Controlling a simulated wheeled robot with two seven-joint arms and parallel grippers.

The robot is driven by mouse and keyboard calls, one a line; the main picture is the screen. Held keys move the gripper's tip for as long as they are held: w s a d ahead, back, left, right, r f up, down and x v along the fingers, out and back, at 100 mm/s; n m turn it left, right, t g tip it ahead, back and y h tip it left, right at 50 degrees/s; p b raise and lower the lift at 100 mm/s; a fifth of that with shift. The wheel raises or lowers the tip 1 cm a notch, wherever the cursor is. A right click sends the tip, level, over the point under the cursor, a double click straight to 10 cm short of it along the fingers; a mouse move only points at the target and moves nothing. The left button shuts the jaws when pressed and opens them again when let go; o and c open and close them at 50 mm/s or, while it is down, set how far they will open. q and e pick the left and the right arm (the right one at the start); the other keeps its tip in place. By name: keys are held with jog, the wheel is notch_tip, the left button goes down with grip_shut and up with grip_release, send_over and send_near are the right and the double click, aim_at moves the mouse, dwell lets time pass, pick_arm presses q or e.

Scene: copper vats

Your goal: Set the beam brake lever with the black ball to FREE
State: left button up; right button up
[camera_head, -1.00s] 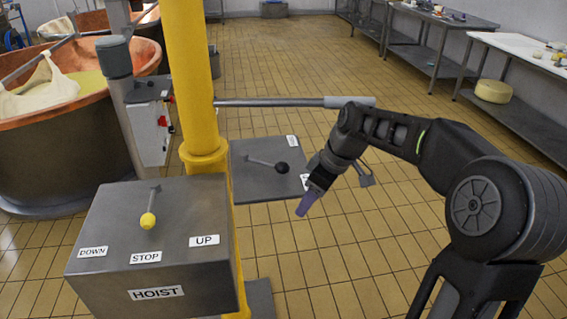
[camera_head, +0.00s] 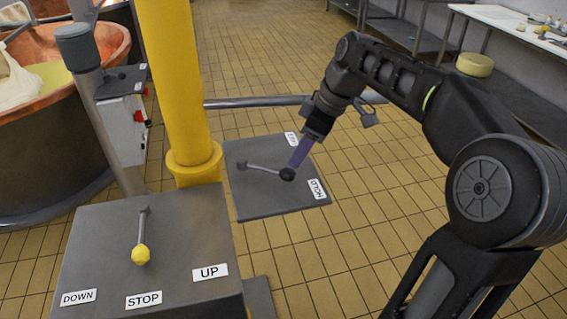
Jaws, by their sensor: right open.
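The brake lever with the black ball (camera_head: 288,174) lies over a grey panel (camera_head: 255,204) beside the yellow post. Its arm runs from a pivot at the panel's left toward the right, closer to the HOLD label (camera_head: 317,189) than to the far label (camera_head: 291,138), whose small text is hard to read. My right gripper (camera_head: 296,160) reaches down from the right, its purplish fingers right at the ball. It is open; I cannot tell whether the fingers straddle or touch the ball. My left gripper is out of view.
The hoist box (camera_head: 190,235), with a yellow-ball lever (camera_head: 141,254) and DOWN, STOP and UP labels, stands at front left. The yellow post (camera_head: 178,90) rises behind it. A grey horizontal bar (camera_head: 255,102) crosses behind the panel.

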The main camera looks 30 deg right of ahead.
aim_at(290, 170)
jog(key=shift+p+x, duration=0.3)
jog(key=shift+x, duration=3.6)
grip_shut()
jog(key=shift+d, duration=0.1)
